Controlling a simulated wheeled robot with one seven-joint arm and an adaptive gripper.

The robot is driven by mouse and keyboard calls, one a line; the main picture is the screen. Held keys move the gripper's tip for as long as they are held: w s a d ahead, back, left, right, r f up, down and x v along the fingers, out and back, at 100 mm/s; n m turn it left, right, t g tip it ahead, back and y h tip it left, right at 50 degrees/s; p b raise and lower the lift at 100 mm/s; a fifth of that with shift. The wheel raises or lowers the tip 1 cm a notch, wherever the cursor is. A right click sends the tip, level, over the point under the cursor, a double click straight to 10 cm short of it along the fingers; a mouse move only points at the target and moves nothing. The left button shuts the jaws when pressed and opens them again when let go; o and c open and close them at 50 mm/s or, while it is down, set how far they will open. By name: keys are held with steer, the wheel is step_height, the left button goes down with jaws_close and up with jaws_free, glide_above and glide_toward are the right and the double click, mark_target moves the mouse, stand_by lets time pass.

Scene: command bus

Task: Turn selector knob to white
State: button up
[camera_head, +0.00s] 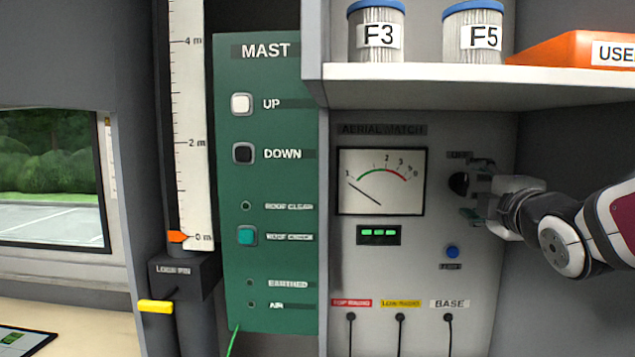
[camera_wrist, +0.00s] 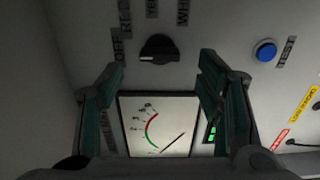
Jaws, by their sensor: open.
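The black selector knob (camera_head: 459,184) sits on the grey aerial panel, right of the meter, below an OFF label. In the wrist view the knob (camera_wrist: 160,48) has labels around it: OFF, RED, and two cut-off ones starting "YE" and "WH". A small pale mark shows on the knob's left side, towards OFF. My gripper (camera_head: 478,189) is at the panel from the right, its fingers above and below the knob. In the wrist view my gripper (camera_wrist: 162,64) is open, a finger on either side with gaps to the knob. Contact is not visible.
A meter (camera_head: 381,181) is left of the knob. A blue TEST button (camera_head: 452,252) and cable sockets (camera_head: 400,317) lie below. A shelf (camera_head: 470,86) with filters and an orange case juts out above. The green MAST panel (camera_head: 265,190) is further left.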

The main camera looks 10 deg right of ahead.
mark_target(465, 185)
steer(key=shift+x, duration=2.2)
steer(key=c, duration=1.2)
